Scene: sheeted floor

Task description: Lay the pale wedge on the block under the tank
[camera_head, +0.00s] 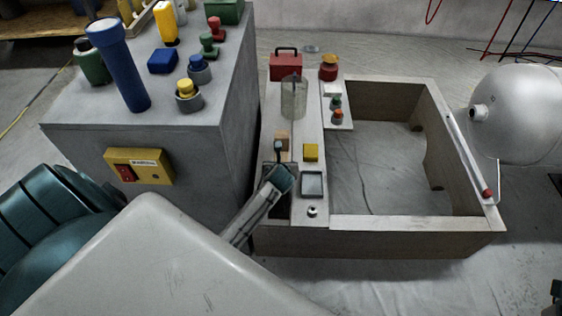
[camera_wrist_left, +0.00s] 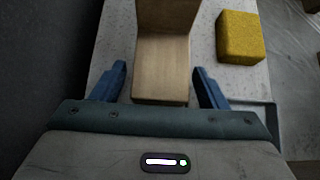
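My left gripper (camera_head: 279,150) reaches over the narrow ledge from the near side. In the left wrist view my left gripper (camera_wrist_left: 160,78) is open, with blue fingers either side of a pale wooden piece (camera_wrist_left: 161,65) and a gap on each side. This looks like the wedge. A darker upright wooden face (camera_wrist_left: 168,13) stands behind it; I cannot tell whether they are one piece. In the head view a small tan piece (camera_head: 282,139) shows just beyond the gripper. A white rounded tank (camera_head: 522,112) is at far right; no block shows under it. My right gripper is not recognisable.
A yellow block (camera_head: 311,152) sits right of the gripper, beside a framed square plate (camera_head: 312,184). A clear cylinder (camera_head: 294,98) and red box (camera_head: 286,66) stand farther back. A grey cabinet (camera_head: 215,150) rises close on the left. The open wooden frame (camera_head: 380,224) encloses bare sheeting.

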